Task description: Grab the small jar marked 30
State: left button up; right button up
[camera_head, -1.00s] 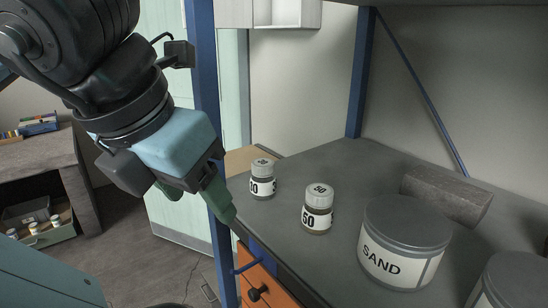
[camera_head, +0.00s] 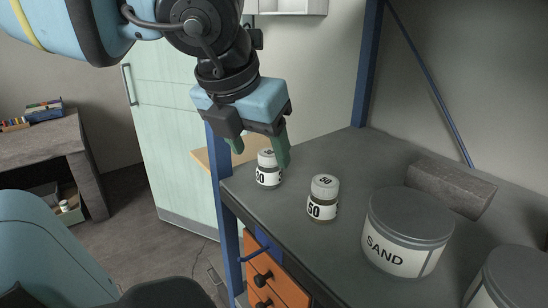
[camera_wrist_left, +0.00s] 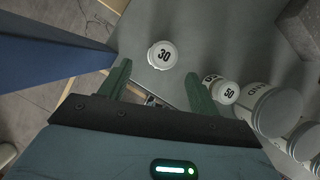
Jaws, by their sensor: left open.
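The small jar marked 30 (camera_head: 268,178) stands upright at the far left corner of the grey shelf, with a white lid and white label. In the left wrist view its lid (camera_wrist_left: 162,55) reads 30 and lies just beyond the fingertips, roughly between them. My left gripper (camera_head: 262,155) is open and empty, pointing down at the jar, its green fingers spread. In the left wrist view the left gripper (camera_wrist_left: 157,80) shows both fingers apart. In the head view a finger overlaps the jar's right edge; I cannot tell whether they touch. My right gripper is not in view.
A jar marked 50 (camera_head: 323,199) stands nearby to the right, then a large SAND tub (camera_head: 406,232) and another tub (camera_head: 510,280). A stone-like block (camera_head: 450,187) lies behind. A blue post (camera_head: 220,180) rises at the shelf's left corner.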

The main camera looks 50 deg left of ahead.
aim_at(268, 153)
pick_arm(q)
jog(key=shift+w+a, duration=0.1)
jog(key=shift+w, duration=0.2)
jog(key=shift+x, duration=2.65)
jog(key=shift+a, duration=0.1)
jog(key=shift+r, duration=0.1)
jog(key=c, duration=1.1)
jog(key=shift+w, duration=0.1)
jog(key=shift+r, duration=0.85)
jog(key=shift+b+v, duration=0.3)
jog(key=shift+v, duration=0.65)
jog(key=s+d+r+b, duration=0.1)
jog(key=s+d, duration=0.6)
jog(key=s, duration=0.6)
jog(key=shift+s+d+r, duration=0.2)
jog(key=shift+s+r, duration=0.05)
jog(key=shift+s, duration=0.15)
